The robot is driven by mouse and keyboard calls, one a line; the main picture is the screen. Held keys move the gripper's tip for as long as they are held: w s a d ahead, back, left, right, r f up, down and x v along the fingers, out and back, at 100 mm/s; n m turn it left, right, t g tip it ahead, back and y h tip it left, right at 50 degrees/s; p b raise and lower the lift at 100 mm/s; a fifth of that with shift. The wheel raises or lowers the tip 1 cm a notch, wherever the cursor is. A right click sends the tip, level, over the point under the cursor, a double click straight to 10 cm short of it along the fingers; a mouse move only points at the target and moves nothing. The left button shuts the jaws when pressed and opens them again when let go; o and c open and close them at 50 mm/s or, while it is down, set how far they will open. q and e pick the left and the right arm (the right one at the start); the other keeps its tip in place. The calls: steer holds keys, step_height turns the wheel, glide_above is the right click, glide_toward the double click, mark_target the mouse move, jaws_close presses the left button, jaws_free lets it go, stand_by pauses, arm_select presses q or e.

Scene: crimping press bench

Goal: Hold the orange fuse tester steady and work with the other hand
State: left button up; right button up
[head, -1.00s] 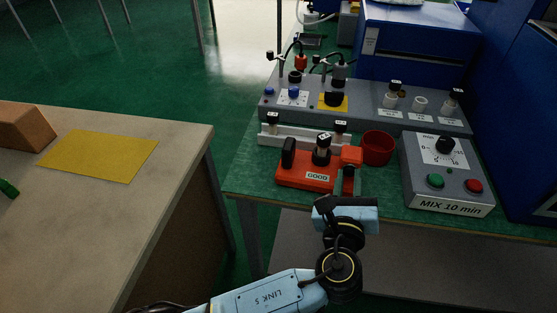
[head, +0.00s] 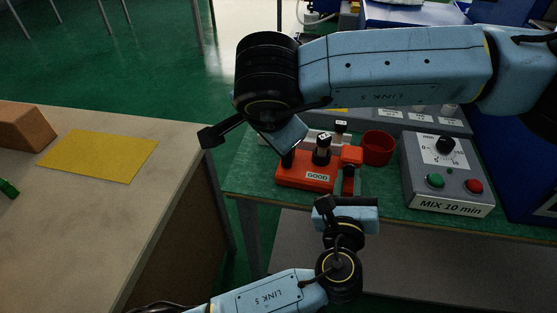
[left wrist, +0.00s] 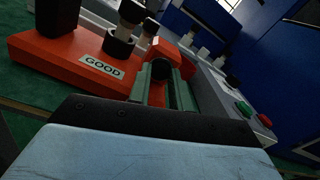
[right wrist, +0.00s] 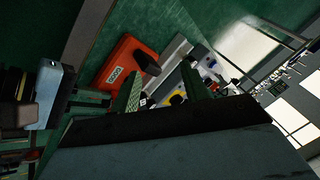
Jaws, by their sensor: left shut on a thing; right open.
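The orange fuse tester (head: 300,179), labelled GOOD, sits on the green bench top. My left gripper (head: 348,174) is at its right front end. In the left wrist view the left fingers (left wrist: 163,85) are shut on the tester's end, around a dark round part. A black upright handle (left wrist: 57,15) stands at the tester's other end and a black-collared post (left wrist: 120,42) in its middle. My right gripper (right wrist: 165,92) is open and empty above the tester's left end. In the right wrist view the tester (right wrist: 118,62) and its black handle (right wrist: 147,63) lie just beyond the fingers.
A red cup (head: 378,148) stands right of the tester. A grey MIX 10 min box (head: 447,178) with green and red buttons is farther right. A grey panel (head: 435,122) is behind, partly hidden by my right arm. A yellow mat (head: 98,156) lies on the left table.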

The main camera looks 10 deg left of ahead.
step_height(320, 180, down, 4)
steer(key=s+d+n+t+h, duration=0.2)
steer(key=n+t, duration=0.4)
steer(key=t, duration=0.1)
steer(key=shift+n, duration=0.3)
steer(key=x, duration=1.1)
steer(key=shift+w+d+f, duration=0.25)
steer(key=shift+w, duration=0.1)
jaws_close()
arm_select(q)
steer(key=o, duration=0.7)
steer(key=shift+c, duration=0.2)
